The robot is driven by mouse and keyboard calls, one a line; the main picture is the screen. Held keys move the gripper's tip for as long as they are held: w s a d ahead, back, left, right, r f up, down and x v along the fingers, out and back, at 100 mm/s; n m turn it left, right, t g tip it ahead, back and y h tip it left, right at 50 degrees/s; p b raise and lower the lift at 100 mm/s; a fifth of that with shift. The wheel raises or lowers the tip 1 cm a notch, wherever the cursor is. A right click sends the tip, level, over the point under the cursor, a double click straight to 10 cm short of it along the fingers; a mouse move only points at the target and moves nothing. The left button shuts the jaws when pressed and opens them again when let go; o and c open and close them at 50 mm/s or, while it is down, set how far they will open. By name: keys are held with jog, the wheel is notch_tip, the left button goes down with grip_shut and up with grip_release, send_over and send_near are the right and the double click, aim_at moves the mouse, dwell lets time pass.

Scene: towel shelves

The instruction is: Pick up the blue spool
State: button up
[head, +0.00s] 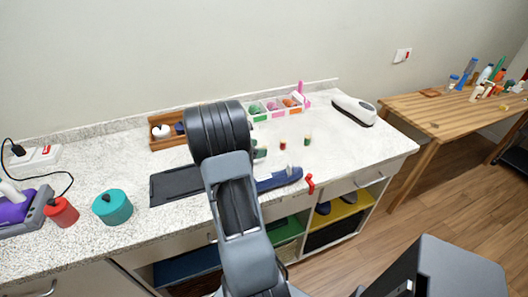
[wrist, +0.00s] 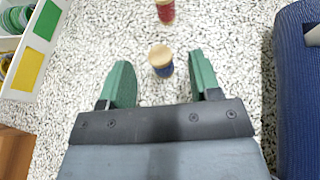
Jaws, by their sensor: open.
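The blue spool (wrist: 160,62) stands on the speckled counter in the wrist view, with a pale wooden top and blue thread below. My gripper (wrist: 159,68) is open, with a green finger on each side of the spool. I see a gap between the spool and each finger; it is not held. In the head view my arm covers much of the area around my gripper (head: 262,148), and I cannot make out the blue spool there.
A red spool (wrist: 165,11) stands just beyond the blue one; a green-sided spool (head: 307,140) is farther right. A dark blue padded item (wrist: 295,90) lies close on the right. A white compartment tray (head: 272,117) is behind.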

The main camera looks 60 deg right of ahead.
aim_at(268, 154)
jog(key=shift+p+x, duration=0.45)
jog(key=shift+x, duration=2.25)
jog(key=shift+c, duration=0.2)
jog(key=c, duration=0.9)
jog(key=shift+c, duration=0.2)
